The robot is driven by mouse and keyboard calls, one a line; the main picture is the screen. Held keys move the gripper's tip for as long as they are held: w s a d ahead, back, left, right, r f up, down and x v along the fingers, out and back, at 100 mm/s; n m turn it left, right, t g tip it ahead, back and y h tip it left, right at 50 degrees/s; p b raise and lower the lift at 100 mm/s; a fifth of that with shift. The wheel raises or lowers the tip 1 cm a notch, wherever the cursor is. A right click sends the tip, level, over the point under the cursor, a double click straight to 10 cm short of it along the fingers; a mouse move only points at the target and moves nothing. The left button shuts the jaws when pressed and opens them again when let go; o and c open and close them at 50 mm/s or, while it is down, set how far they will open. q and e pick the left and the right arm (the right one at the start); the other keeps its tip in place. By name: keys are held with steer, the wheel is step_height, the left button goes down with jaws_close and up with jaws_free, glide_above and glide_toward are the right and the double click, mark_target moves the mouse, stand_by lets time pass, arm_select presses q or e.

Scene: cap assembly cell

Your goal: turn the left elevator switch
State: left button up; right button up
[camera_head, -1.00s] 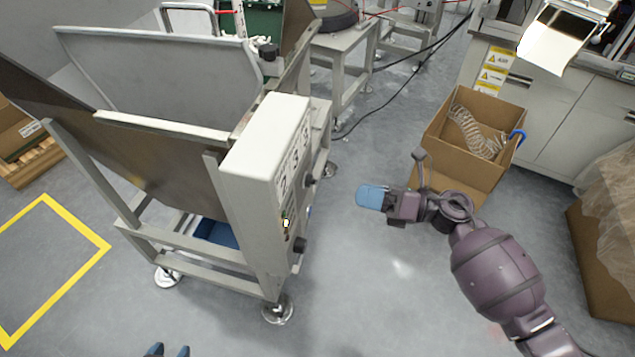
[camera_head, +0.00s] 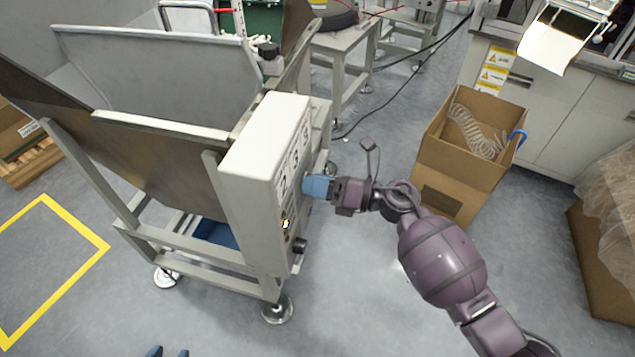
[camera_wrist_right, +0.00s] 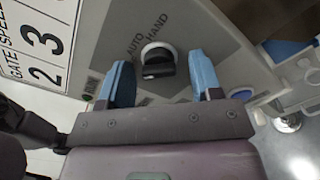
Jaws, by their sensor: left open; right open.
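A black rotary switch (camera_wrist_right: 158,68) with a pale round collar sits on the grey control panel (camera_wrist_right: 195,22), between the labels AUTO and HAND. My right gripper (camera_wrist_right: 162,82) is open, with one blue finger on each side of the switch's lower part in the wrist view. I cannot tell whether the fingers touch it. In the head view my right gripper (camera_head: 315,187) is close to the panel side of the white control box (camera_head: 262,140) and hides that switch.
Another black knob (camera_head: 300,246) is lower on the same panel. A metal hopper frame (camera_head: 130,230) stands left of the box. An open cardboard box (camera_head: 455,165) is right of my right gripper. The floor in front is clear.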

steer(key=c, duration=0.9)
arm_select(q)
step_height(320, 180, up, 7)
steer(key=p, duration=0.8)
steer(key=shift+a+f+t, duration=0.15)
steer(key=shift+a+t, duration=0.05)
steer(key=shift+t, duration=0.2)
arm_select(e)
steer(key=shift+d+r+m, duration=0.1)
steer(key=shift+r+m, duration=0.1)
steer(key=shift+m, duration=4.25)
steer(key=shift+r+m, duration=0.15)
steer(key=shift+m, duration=4.3)
